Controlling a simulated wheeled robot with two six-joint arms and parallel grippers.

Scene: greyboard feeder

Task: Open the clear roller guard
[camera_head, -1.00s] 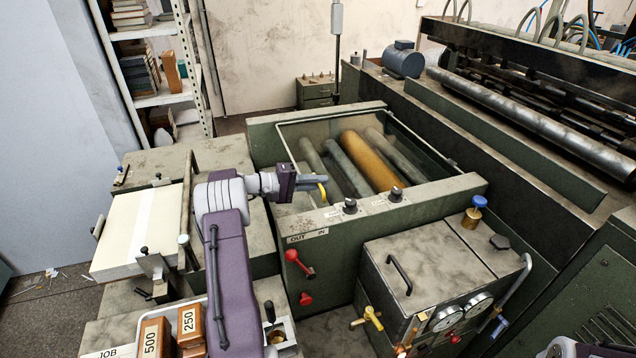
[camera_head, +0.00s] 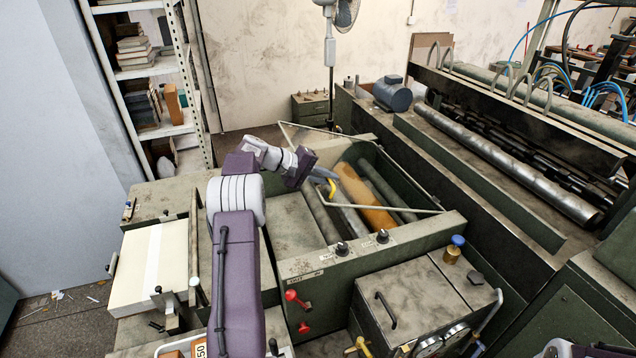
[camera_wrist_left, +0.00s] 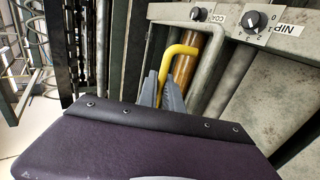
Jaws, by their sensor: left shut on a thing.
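The clear roller guard (camera_head: 392,209) is a see-through panel in a thin pale frame, tilted up over the roller bay. Its yellow handle (camera_head: 332,187) also shows in the left wrist view (camera_wrist_left: 178,50) as a bent yellow bar. My left gripper (camera_head: 324,177) is shut on this handle; in the left wrist view its grey fingers (camera_wrist_left: 165,92) close around the bar's lower end. Beneath the guard lie grey rollers and one orange-brown roller (camera_head: 359,197). My right gripper is out of view.
Two black knobs (camera_head: 342,249) sit on the bay's front wall, with red levers (camera_head: 292,296) below. A control box (camera_head: 420,295) with a handle stands at front right. A stack of pale board (camera_head: 150,262) lies left. A long machine with a steel roller (camera_head: 510,165) stands right.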

